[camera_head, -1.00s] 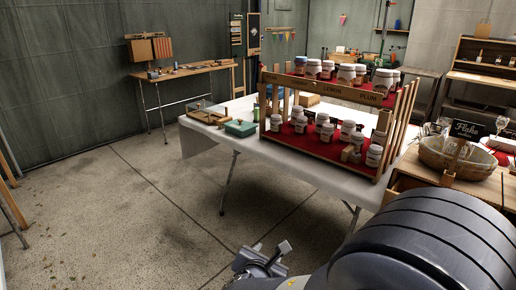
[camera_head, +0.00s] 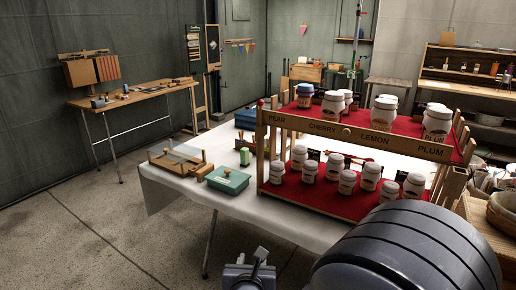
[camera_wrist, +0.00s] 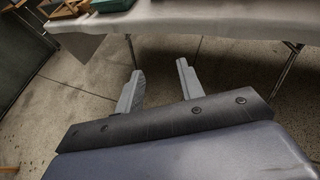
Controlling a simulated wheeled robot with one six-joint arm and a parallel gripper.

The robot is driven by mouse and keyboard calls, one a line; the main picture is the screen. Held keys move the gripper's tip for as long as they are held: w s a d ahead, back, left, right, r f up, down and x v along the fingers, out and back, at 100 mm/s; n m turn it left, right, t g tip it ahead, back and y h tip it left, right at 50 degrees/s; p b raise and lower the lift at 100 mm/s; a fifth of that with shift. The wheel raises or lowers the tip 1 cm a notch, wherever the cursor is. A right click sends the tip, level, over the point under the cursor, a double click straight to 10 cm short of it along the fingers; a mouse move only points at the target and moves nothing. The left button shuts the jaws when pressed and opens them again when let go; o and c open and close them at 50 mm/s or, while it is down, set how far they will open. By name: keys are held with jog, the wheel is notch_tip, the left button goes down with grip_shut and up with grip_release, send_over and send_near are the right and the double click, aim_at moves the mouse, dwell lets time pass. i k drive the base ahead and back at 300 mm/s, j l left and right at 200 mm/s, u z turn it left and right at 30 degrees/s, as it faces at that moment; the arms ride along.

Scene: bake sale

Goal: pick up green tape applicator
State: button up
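A small light green object (camera_head: 244,156) stands on the white-covered table, just behind a teal box (camera_head: 228,180) and left of the jar rack. It is too small to tell for certain that it is the tape applicator. My gripper (camera_wrist: 158,82) is open and empty in the wrist view, its two grey fingers apart over the concrete floor. In the head view my gripper (camera_head: 250,272) is low at the bottom edge, in front of the table and below its top. The green object does not show in the wrist view.
A two-tier wooden rack (camera_head: 360,140) with several white-lidded jars fills the table's right part. A wooden frame tool (camera_head: 181,161) lies at the table's left end, and a blue box (camera_head: 246,118) sits behind. The white tablecloth (camera_head: 300,232) hangs at the front. Floor at left is clear.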

aim_at(246, 156)
jog(key=i+j+z, duration=0.3)
jog(key=i+j, duration=0.2)
jog(key=i+j+z, duration=0.1)
jog(key=j, duration=0.3)
jog(key=i+j+z, duration=0.15)
jog(key=i+j, duration=0.15)
jog(key=i+j+z, duration=0.15)
jog(key=j, duration=0.25)
jog(key=i+j+z, duration=0.15)
jog(key=j, duration=0.25)
jog(key=i+j+z, duration=0.15)
jog(key=j, duration=0.25)
jog(key=i, duration=0.05)
